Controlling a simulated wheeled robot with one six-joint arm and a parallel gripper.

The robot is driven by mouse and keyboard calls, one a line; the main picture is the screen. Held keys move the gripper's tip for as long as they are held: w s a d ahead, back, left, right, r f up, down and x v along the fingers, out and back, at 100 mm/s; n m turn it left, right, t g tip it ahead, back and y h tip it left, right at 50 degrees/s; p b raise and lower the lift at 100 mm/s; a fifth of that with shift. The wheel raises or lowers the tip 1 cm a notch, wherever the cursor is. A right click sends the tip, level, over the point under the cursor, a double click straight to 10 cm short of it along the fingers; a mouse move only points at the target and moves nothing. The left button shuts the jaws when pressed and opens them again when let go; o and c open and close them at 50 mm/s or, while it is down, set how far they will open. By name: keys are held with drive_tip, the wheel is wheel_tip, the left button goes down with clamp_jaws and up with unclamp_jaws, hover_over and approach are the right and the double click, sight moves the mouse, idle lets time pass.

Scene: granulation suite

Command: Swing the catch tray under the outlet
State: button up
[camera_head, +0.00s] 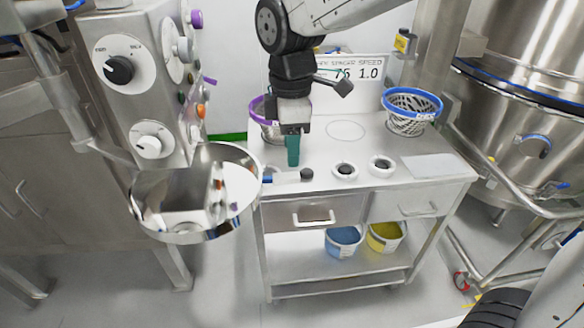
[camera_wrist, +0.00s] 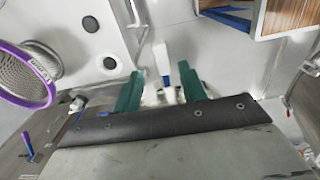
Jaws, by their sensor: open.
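The catch tray seems to be the shiny round metal pan (camera_head: 180,238) at the left in the head view. It hangs below and to the right of a grey control box with knobs (camera_head: 145,85). I cannot make out the outlet. My gripper (camera_head: 292,150) points down over the left part of a steel cart, to the right of the pan and apart from it. In the wrist view its two teal fingers (camera_wrist: 160,88) are spread. A white bar with a blue end (camera_wrist: 165,70) shows between them, and I cannot tell its distance. The pan is not clear in the wrist view.
The cart top (camera_head: 440,185) bears a purple-rimmed basket (camera_wrist: 35,85), a blue-rimmed basket (camera_head: 410,113) and small round knobs. Blue (camera_head: 344,241) and yellow (camera_head: 384,237) buckets stand on its lower shelf. A large steel vessel (camera_head: 535,50) stands at right. Floor shows in front.

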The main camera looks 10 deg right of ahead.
sight(292, 175)
wheel_tip(292, 175, down, 6)
drive_tip(key=shift+f, duration=0.15)
clamp_jaws()
